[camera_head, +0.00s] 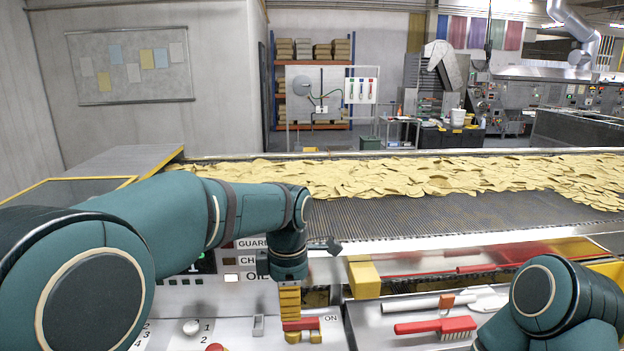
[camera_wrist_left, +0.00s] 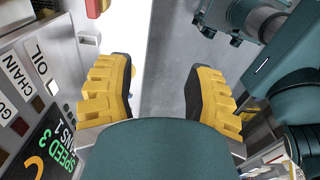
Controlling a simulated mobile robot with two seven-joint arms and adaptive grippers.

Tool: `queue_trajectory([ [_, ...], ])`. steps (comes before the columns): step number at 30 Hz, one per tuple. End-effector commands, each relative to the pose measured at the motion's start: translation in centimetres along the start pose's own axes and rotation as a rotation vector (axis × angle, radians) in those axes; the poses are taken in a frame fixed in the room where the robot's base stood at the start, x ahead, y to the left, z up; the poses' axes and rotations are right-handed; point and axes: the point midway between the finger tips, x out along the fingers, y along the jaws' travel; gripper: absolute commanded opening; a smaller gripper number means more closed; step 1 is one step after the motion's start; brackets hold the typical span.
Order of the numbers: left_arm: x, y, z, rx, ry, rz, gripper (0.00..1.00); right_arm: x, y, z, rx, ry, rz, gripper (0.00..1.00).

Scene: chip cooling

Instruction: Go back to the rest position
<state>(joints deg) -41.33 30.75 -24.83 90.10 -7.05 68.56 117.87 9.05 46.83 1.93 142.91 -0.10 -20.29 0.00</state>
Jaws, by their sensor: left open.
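My left gripper (camera_head: 291,303) hangs down in front of the control panel (camera_head: 237,296), and its yellow fingers show end-on in the head view. In the left wrist view the two yellow-padded fingers (camera_wrist_left: 160,88) stand wide apart with nothing between them, only a plain grey surface beyond. A red piece (camera_head: 301,324) near the ON label shows just below the fingers; I cannot tell if they touch it. My right arm (camera_head: 548,300) is at the lower right of the head view, and its gripper is out of sight.
A conveyor (camera_head: 400,211) covered with chips runs across behind the panel. A red-handled brush (camera_head: 437,327) and a white-handled tool (camera_head: 417,304) lie on a metal tray (camera_head: 382,335) right of the panel. A yellow block (camera_head: 364,278) sits at the conveyor's front edge.

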Motion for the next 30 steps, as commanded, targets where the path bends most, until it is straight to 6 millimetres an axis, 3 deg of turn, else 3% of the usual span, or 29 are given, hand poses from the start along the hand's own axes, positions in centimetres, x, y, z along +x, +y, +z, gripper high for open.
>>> queue_trajectory([
  [1, 0.0, 0.0, 0.0, 0.001, 0.0, 0.0, 0.53, 0.0, 0.0, 0.0, 0.0, 0.0, 0.0, 0.0],
  [8, 10.2, 0.6, -2.4, 0.241, -0.042, -0.034, 0.53, 0.0, 0.0, 0.0, 0.0, 0.0, 0.0, 0.0],
  [14, 20.8, -1.5, -5.5, 0.508, -0.115, -0.047, 0.53, 0.0, 0.0, 0.0, 0.0, 0.0, 0.0, 0.0],
  [18, 28.5, -5.5, -7.9, 0.727, -0.187, -0.03, 0.53, 0.0, 0.0, 0.1, 0.0, -0.001, 0.0, 0.0],
  [21, 32.9, -9.0, -9.2, 0.875, -0.236, 0.001, 0.53, 0.0, 0.0, 0.0, 0.0, -0.001, 0.0, 0.0],
  [24, 35.9, -12.6, -10.1, 1.002, -0.273, 0.042, 0.53, 0.0, 0.0, 0.0, 0.0, 0.0, 0.0, 0.0],
  [30, 38.7, -17.6, -10.7, 1.173, -0.307, 0.116, 0.53, 0.0, 0.0, 0.0, 0.0, 0.0, 0.0, 0.0],
])
